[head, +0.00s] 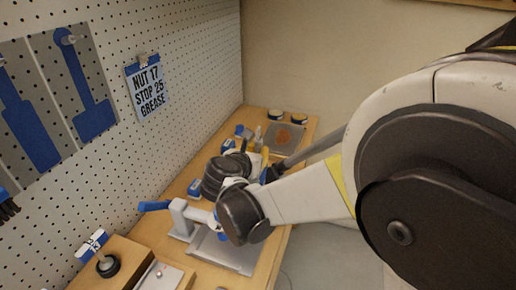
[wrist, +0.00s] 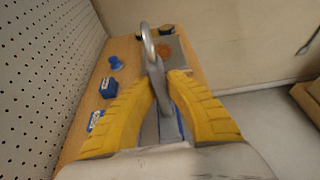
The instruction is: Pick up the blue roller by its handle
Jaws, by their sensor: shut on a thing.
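My gripper (wrist: 163,82) has its two yellow fingers closed in the wrist view. Between them is a narrow grey and blue piece with a bent metal loop (wrist: 149,42) rising past the fingertips. I take this for the blue roller (wrist: 170,126), held by its handle; most of it is hidden by the fingers. In the head view my gripper (head: 265,156) is over the far part of the bench, largely behind my own wrist, and the roller is hard to make out there.
A grey tray (head: 297,132) with a brown patch lies at the bench's far end, near two small round tins (head: 298,118). A blue knob-shaped thing (wrist: 116,63) and a blue block (wrist: 111,88) stand left of my gripper. A grey press-like fixture (head: 181,213) with a blue lever is nearer. A pegboard borders the left.

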